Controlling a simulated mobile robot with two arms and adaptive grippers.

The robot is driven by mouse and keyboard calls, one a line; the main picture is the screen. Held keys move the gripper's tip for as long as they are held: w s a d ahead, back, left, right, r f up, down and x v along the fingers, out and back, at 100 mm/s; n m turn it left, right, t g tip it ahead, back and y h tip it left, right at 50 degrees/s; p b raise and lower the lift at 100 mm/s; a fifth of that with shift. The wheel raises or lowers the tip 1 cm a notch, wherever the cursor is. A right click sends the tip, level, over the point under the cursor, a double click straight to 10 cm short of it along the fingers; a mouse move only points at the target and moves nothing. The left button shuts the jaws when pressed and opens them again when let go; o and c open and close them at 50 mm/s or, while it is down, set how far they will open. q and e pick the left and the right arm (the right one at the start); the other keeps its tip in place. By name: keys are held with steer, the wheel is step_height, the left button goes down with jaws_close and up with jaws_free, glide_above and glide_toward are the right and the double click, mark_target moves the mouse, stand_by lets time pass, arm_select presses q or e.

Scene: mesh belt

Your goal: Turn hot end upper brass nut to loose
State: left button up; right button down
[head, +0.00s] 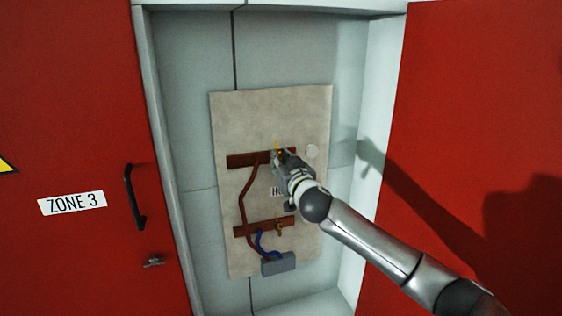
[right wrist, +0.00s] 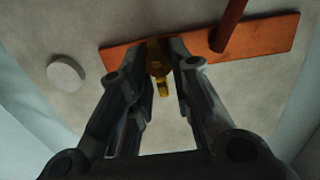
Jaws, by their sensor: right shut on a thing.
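The upper brass nut (right wrist: 157,60) sits on the upper copper-brown bar (right wrist: 265,40) of the panel. My right gripper (right wrist: 160,64) has its two fingers on either side of the nut and is shut on it. In the head view my right gripper (head: 283,160) reaches the right part of the upper bar (head: 240,160) and hides most of the nut. A label (head: 275,191) below is partly covered by my gripper. The nut's looseness cannot be told. My left gripper is not in view.
A lower bar (head: 250,229) carries another brass fitting (head: 279,227). Red-brown and blue cables (head: 262,240) run to a grey box (head: 279,264). A round white disc (head: 312,151) is right of my gripper. Red doors (head: 70,120) flank the grey cabinet recess.

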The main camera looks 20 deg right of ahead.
steer(key=shift+a+f+n+p, duration=0.15)
steer(key=shift+n+p, duration=1.6)
steer(key=shift+n, duration=2.2)
steer(key=shift+f+n+p, duration=0.15)
steer(key=shift+n+p, duration=1.65)
steer(key=shift+n, duration=2.2)
steer(key=shift+a+f+n+p, duration=0.15)
steer(key=shift+n+p, duration=1.6)
steer(key=shift+n, duration=2.2)
steer(key=c, duration=1.6)
jaws_free()
steer(key=shift+s, duration=0.1)
